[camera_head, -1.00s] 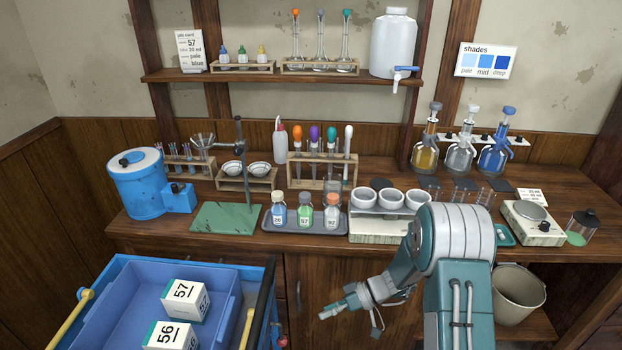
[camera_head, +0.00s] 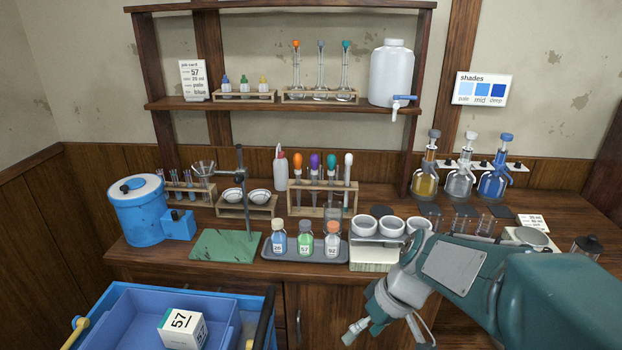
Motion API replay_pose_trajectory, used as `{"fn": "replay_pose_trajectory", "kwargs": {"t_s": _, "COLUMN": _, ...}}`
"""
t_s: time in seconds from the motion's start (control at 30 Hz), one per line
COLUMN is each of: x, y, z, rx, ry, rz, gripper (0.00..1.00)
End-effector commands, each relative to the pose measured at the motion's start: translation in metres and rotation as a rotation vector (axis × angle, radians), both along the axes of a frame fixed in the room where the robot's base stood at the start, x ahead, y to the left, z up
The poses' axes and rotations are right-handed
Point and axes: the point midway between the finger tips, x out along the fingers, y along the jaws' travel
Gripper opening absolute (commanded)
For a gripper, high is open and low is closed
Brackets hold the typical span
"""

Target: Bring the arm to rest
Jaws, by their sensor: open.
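My arm (camera_head: 460,265) reaches in from the lower right, in front of the bench. My gripper (camera_head: 352,333) hangs low, pointing down and left, in front of the cabinet door below the bench edge. Its jaws are open and nothing shows between them. It is apart from the bench and from the blue cart. Part of the gripper is small and hard to make out.
A blue cart (camera_head: 253,305) with a box marked 57 (camera_head: 183,330) stands at lower left. The bench (camera_head: 135,262) holds a grey tray (camera_head: 342,256) of bottles and a white heating block (camera_head: 372,258) near its front edge. A shelf (camera_head: 260,105) is behind.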

Motion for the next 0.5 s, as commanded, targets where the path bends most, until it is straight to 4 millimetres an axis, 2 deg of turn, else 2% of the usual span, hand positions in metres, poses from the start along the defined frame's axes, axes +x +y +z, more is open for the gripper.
{"fn": "replay_pose_trajectory", "kwargs": {"t_s": 0.2, "x": -0.032, "y": -0.017, "z": 0.030, "rx": -0.126, "ry": -0.081, "rz": -0.142, "gripper": 0.82}}
{"fn": "replay_pose_trajectory", "kwargs": {"t_s": 0.5, "x": -0.074, "y": -0.041, "z": 0.061, "rx": -0.247, "ry": -0.230, "rz": -0.373, "gripper": 0.82}}
